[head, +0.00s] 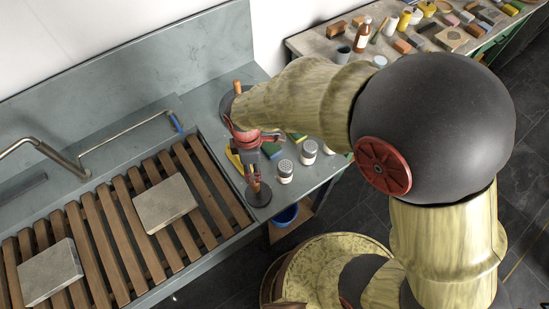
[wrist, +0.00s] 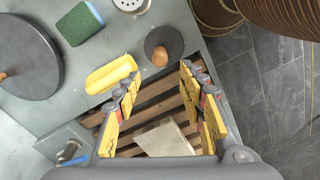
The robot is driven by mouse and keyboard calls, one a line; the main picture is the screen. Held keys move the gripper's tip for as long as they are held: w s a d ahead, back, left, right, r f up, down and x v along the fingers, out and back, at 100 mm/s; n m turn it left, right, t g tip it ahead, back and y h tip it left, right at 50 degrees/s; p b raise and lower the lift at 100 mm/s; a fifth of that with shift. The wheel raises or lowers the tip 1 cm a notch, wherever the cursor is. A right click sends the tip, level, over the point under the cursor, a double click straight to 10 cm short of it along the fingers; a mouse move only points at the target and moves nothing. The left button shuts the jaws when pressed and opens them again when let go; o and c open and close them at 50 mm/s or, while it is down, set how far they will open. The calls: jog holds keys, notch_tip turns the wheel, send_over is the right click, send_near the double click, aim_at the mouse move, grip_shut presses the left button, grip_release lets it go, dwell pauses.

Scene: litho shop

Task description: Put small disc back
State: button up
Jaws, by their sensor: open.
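The small disc (wrist: 160,38) is dark grey with a round wooden knob. It lies flat on the grey counter beside the slatted sink, near the counter's edge. It also shows in the head view (head: 259,196), partly below my gripper (head: 250,172). In the wrist view my gripper (wrist: 162,75) is open and empty, its yellow-padded fingers spread. The small disc is just beyond the fingertips, apart from them. A larger grey disc (wrist: 32,75) with a wooden handle lies at the left. In the head view it is partly hidden behind my arm (head: 228,101).
A yellow oblong piece (wrist: 110,73), a green sponge (wrist: 80,22) and shakers (head: 285,171) stand close by on the counter. Wooden slats carry two stone slabs (head: 164,203) (head: 50,272). A blue bucket (head: 286,215) is below. A cluttered bench (head: 318,43) stands behind.

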jog(key=w+d+r+m+t, duration=0.1)
jog(key=w+d+r+m, duration=0.1)
jog(key=d+r+m, duration=0.6)
jog(key=s+d+r+m+t, duration=0.2)
jog(key=s+d+r+m, duration=0.3)
jog(key=d+r, duration=0.2)
jog(key=s+d+r+m+t, duration=0.2)
jog(key=s+d+r+m, duration=0.3)
jog(key=d+r, duration=0.3)
notch_tip(320, 180, up, 3)
jog(key=shift+s+d+f+m+t, duration=0.2)
jog(key=shift+s+m+t, duration=0.1)
jog(key=shift+m, duration=0.1)
notch_tip(320, 180, down, 8)
jog(key=b, duration=0.7)
jog(key=shift+r, duration=0.25)
jog(key=shift+c, duration=0.5)
